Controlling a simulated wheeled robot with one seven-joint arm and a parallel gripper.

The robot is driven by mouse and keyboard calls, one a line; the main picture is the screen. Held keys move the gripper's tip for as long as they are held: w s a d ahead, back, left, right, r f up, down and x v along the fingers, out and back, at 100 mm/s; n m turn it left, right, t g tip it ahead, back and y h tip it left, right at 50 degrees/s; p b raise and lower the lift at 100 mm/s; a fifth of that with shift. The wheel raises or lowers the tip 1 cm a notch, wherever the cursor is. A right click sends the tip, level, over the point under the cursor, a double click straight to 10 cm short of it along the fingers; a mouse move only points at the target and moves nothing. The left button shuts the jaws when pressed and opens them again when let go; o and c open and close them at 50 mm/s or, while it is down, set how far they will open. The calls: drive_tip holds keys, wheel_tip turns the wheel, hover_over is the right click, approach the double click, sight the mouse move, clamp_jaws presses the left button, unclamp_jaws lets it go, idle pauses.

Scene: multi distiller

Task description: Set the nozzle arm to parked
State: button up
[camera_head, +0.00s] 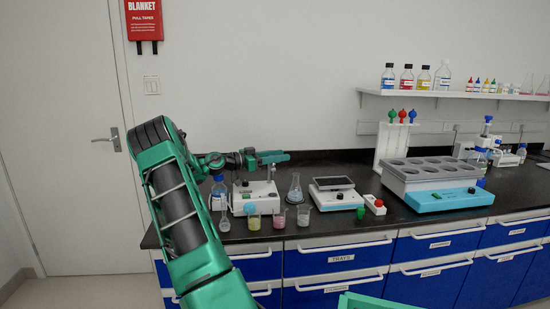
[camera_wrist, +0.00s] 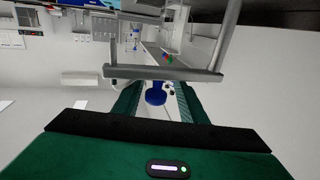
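My gripper (camera_head: 272,157) is at the end of my green arm, above a small white bench device (camera_head: 256,196) at the left of the counter. In the wrist view, the green fingers of my gripper (camera_wrist: 158,100) stand apart. A round blue knob or cap (camera_wrist: 155,94) shows between them, with no clear contact. A grey bar (camera_wrist: 165,74) with two uprights crosses the wrist view in front of the fingers. I cannot tell surely whether it is the nozzle arm. In the head view my gripper hides the top of the white device.
A conical flask (camera_head: 294,190), a balance (camera_head: 335,193) and small beakers (camera_head: 253,221) stand close by. A grey block with round holes (camera_head: 428,170) is at the right. A blue-capped bottle (camera_head: 218,192) is left of the device.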

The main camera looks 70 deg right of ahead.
drive_tip(key=v, duration=1.1)
idle(0.4)
